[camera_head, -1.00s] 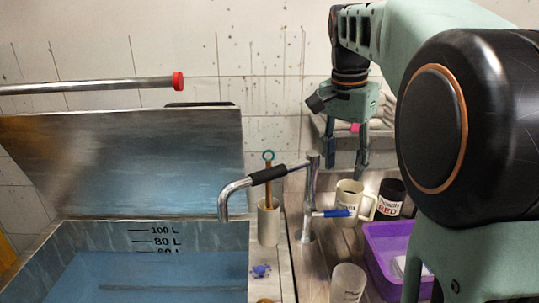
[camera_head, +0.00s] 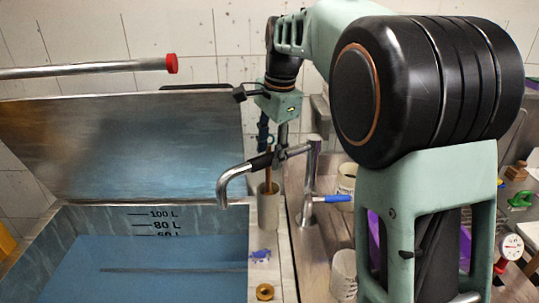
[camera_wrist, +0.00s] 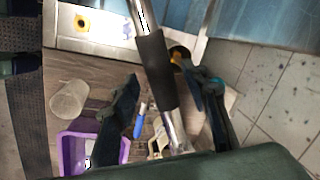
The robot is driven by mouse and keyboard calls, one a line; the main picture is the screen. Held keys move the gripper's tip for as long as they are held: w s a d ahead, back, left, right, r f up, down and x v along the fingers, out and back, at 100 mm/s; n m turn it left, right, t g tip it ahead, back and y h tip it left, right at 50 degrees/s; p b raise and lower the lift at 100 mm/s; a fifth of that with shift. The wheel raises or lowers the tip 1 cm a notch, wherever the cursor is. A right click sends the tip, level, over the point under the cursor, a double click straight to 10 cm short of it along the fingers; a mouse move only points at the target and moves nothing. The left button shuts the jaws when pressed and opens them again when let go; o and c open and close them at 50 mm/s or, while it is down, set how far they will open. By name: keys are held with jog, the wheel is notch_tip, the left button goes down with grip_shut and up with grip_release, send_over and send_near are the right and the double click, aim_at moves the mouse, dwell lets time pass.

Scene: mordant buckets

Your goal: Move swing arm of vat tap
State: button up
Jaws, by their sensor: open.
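My gripper (camera_head: 273,138) is open at the swing arm, beside the sleeve. In the wrist view the swing arm passes between the two spread fingers of my gripper (camera_wrist: 163,85). I cannot tell whether either finger touches it.
A pale holder (camera_head: 268,208) with a wooden-handled tool stands behind the swing arm. A mug (camera_head: 346,178), a clear cup (camera_head: 344,272) and a purple tray (camera_wrist: 72,150) are on the counter at right. The vat lid (camera_head: 130,150) stands raised.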

jog(key=shift+w+f, duration=0.15)
jog(key=shift+f, duration=0.5)
grip_shut()
